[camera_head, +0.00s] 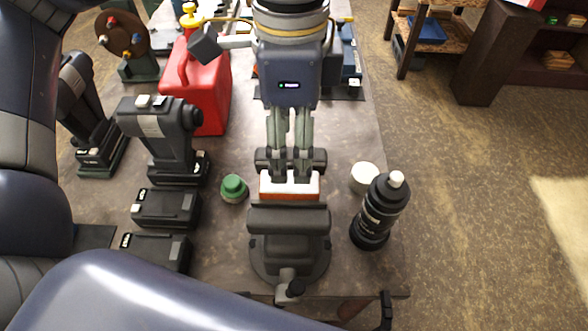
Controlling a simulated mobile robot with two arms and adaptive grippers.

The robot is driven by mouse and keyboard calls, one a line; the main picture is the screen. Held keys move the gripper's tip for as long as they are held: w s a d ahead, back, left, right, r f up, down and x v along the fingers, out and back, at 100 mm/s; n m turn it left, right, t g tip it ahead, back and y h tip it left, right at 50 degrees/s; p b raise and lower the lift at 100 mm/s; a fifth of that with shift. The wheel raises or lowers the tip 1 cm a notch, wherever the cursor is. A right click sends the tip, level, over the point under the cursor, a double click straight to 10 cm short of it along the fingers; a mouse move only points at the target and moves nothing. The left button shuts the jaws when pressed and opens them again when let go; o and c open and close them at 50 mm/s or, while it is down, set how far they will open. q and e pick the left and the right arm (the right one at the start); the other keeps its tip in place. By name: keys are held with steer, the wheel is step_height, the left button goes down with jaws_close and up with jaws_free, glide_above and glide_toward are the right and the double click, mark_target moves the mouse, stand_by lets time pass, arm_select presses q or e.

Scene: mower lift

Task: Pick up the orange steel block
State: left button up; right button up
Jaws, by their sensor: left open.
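The orange steel block (290,193) has a pale top edge and sits between the jaws of a dark bench vise (288,220) near the front of the workbench. My left gripper (290,176) points down at the block from the far side, its two fingers slightly apart. The fingertips are at the block's top and far side and hide part of it. I cannot tell whether they touch it. The gripper is open. My right gripper is not in view.
A black bottle (379,212) and a pale round container (364,178) stand right of the vise. A green-capped jar (234,188) is left. Black power tools (163,138), battery packs (166,207) and a red fuel can (197,90) fill the left side. Open floor lies right.

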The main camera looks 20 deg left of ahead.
mark_target(293, 181)
arm_select(q)
steer(key=shift+s+f, duration=0.2)
steer(key=shift+f, duration=1)
steer(key=shift+w+f, duration=0.1)
steer(key=shift+f, duration=0.2)
steer(key=f, duration=0.4)
steer(key=shift+w+p, duration=0.2)
steer(key=shift+p, duration=0.2)
steer(key=shift+f, duration=0.6)
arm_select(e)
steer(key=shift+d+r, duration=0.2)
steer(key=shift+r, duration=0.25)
arm_select(q)
steer(key=shift+c, duration=1.3)
jaws_close()
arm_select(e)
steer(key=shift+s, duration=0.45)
